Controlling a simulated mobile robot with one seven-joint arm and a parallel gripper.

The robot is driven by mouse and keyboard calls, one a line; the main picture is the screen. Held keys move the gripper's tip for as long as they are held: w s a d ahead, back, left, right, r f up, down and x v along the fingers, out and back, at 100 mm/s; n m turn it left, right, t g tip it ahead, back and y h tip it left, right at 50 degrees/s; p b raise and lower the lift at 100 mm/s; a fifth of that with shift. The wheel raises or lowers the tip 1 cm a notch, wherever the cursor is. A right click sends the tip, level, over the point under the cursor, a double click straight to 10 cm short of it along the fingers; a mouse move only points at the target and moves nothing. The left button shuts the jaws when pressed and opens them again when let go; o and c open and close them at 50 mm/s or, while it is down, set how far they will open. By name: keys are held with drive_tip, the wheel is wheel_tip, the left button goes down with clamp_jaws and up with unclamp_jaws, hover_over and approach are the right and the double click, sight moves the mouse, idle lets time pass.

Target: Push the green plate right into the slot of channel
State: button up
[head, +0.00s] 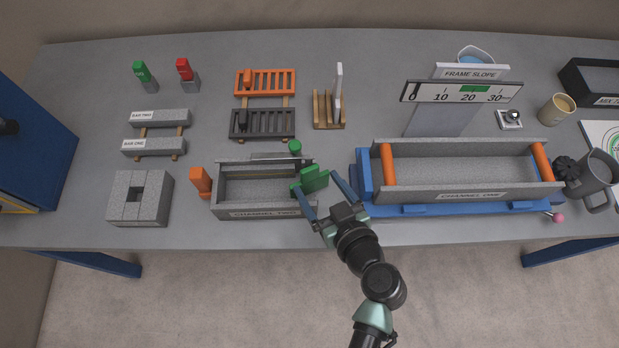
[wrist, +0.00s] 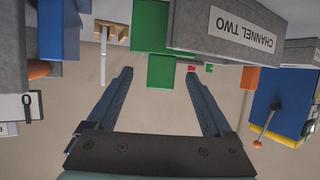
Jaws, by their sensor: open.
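The green plate (head: 314,180) is at the right end of the small grey trough labelled CHANNEL TWO (head: 264,212). Part of it stands above the trough walls, and I cannot tell how deep it sits in the slot. My gripper (head: 317,181) is open, its two blue fingers spread on either side of the plate. In the wrist view, the green plate (wrist: 150,28) shows ahead of the fingers beside the channel. Its lower green part (wrist: 162,70) lies between the fingertips. I cannot tell whether either finger touches it.
The larger trough, CHANNEL ONE (head: 470,195), stands on a blue base close to the right of my gripper. An orange piece (head: 200,181) is at the small trough's left end. A green knob (head: 295,147) is behind the plate. The table strip in front is clear.

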sight(311, 177)
drive_tip(key=shift+p+x, duration=0.75)
drive_tip(key=shift+x, duration=1.6)
drive_tip(key=shift+a, duration=0.15)
drive_tip(key=shift+r, duration=0.1)
clamp_jaws()
